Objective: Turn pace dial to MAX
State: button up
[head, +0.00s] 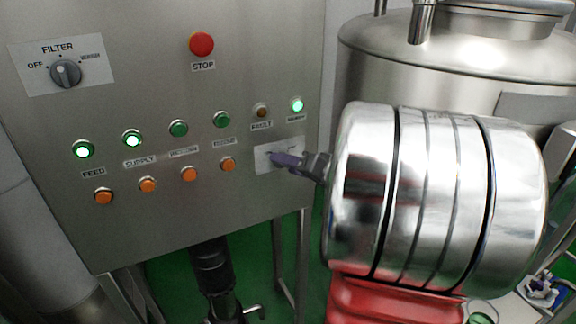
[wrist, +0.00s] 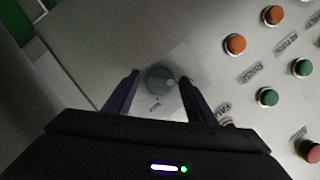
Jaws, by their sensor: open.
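The pace dial (wrist: 159,78) is a small dark grey round knob on a pale plate in the wrist view. Small lettering lies just below it, too blurred to read surely. In the head view its plate (head: 262,159) shows at the panel's lower right, and my gripper hides the knob. My gripper (wrist: 159,80) is open, with one dark finger on each side of the knob. A gap shows between the left finger and the knob; the right finger is closer, and I cannot tell if it touches. My gripper also shows at the plate in the head view (head: 278,158).
The steel panel (head: 140,220) carries orange buttons (head: 190,174), green lamps (head: 179,128), a red stop button (head: 201,44) and a filter knob (head: 66,73). A steel tank (head: 460,85) stands at right, behind my arm.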

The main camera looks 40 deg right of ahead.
jog(key=shift+c, duration=0.5)
jog(key=c, duration=0.8)
jog(key=shift+a, duration=0.1)
jog(key=shift+c, duration=0.3)
jog(key=shift+s+m, duration=0.1)
jog(key=shift+m, duration=0.2)
jog(key=shift+c, duration=0.2)
jog(key=m+t, duration=0.2)
jog(key=m, duration=0.3)
jog(key=f+m+t, duration=0.1)
jog(key=m+t, duration=0.1)
jog(key=m, duration=0.4)
jog(key=m+t, duration=0.2)
jog(key=m, duration=0.3)
jog(key=shift+f+m, duration=0.2)
jog(key=shift+m, duration=0.1)
